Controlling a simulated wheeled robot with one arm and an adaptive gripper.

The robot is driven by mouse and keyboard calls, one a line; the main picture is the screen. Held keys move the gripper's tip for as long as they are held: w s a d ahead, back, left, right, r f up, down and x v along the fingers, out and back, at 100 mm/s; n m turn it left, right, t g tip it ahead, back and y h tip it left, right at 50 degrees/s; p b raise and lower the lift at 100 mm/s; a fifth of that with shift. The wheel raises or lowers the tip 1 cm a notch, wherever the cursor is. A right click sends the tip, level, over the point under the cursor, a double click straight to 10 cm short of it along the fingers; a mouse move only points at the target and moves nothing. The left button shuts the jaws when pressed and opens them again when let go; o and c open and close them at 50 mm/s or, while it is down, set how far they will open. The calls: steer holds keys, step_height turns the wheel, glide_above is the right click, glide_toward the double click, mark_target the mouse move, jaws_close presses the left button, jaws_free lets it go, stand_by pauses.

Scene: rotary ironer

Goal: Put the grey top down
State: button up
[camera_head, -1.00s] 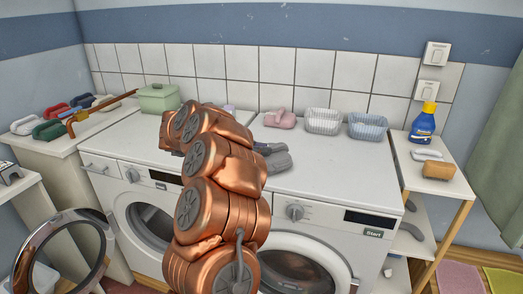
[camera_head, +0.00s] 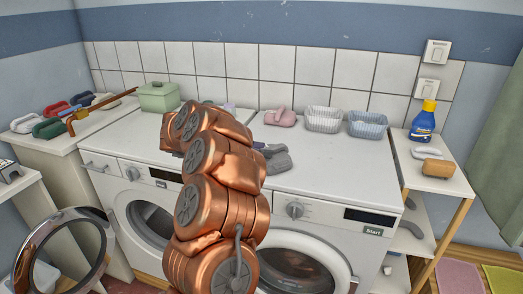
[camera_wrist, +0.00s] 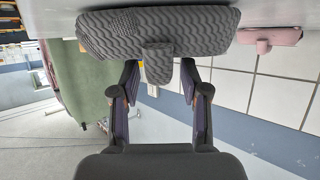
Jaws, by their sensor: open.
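The grey top (camera_head: 277,160) sits on the white surface over the washing machines, just right of my arm, which covers part of it. In the wrist view, which is upside down, the grey top (camera_wrist: 185,28) has a wavy pattern and a small tab-like handle. My gripper (camera_wrist: 160,68) is open. Its two fingers appear on either side of the handle, with gaps on both sides. I cannot tell from this view how deep the handle sits between them.
A side shelf at right holds a blue bottle (camera_head: 423,121). The front right of the worktop (camera_head: 345,175) is clear.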

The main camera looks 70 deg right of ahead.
steer(key=shift+r, duration=0.15)
steer(key=b+v, duration=0.1)
steer(key=v, duration=1.1)
steer(key=shift+b, duration=0.3)
